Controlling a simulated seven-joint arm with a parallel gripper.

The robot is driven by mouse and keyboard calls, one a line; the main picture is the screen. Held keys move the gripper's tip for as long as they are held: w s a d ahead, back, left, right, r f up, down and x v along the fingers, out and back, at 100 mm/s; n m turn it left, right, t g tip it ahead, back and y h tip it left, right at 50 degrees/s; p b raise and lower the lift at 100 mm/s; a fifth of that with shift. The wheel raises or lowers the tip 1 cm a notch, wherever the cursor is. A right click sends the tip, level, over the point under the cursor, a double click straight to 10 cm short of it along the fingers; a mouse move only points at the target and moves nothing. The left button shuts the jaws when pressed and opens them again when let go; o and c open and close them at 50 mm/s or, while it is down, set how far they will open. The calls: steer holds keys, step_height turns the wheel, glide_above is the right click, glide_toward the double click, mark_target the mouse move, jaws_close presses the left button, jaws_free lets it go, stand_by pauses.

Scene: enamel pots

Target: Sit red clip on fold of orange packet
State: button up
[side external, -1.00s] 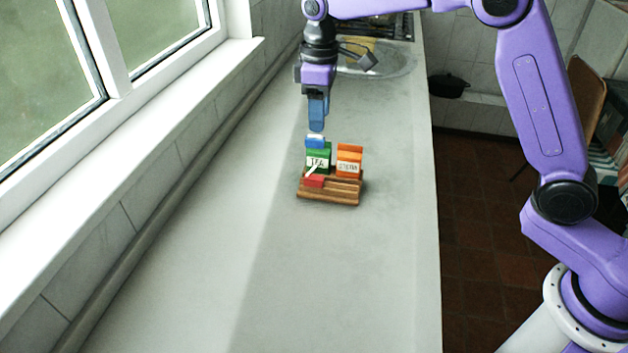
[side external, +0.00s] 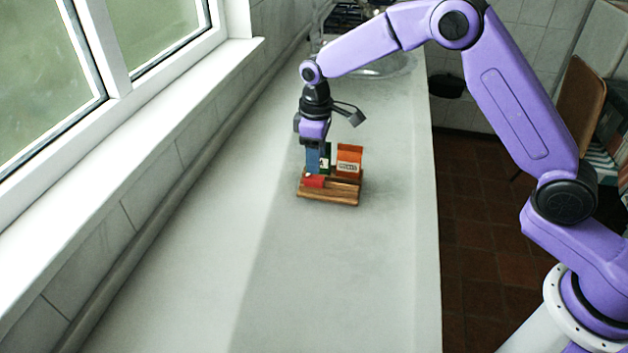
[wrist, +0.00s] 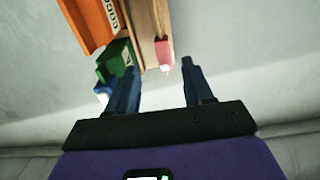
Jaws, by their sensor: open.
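The red clip (side external: 314,182) lies at the front left of a wooden rack (side external: 335,199), with a small white part at its end. It also shows in the wrist view (wrist: 163,50), ahead of and between my fingertips, not clasped. My gripper (side external: 315,172) is open and low over the rack's left side; its fingers show apart in the wrist view (wrist: 158,68). The orange packet (side external: 349,160) stands upright at the rack's back right, its top fold bare. It shows at the upper left in the wrist view (wrist: 88,22).
A green packet (wrist: 115,58) stands left of the orange one, partly hidden by my gripper in the side view. A blue clip (wrist: 102,92) is at its top, close to my left finger. The grey counter around the rack is clear.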

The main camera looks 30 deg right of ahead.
mark_target(314, 177)
steer(key=shift+a+f, duration=0.15)
steer(key=shift+f, duration=1.25)
steer(key=shift+a+f, duration=0.15)
steer(key=shift+f, duration=1.25)
jaws_close()
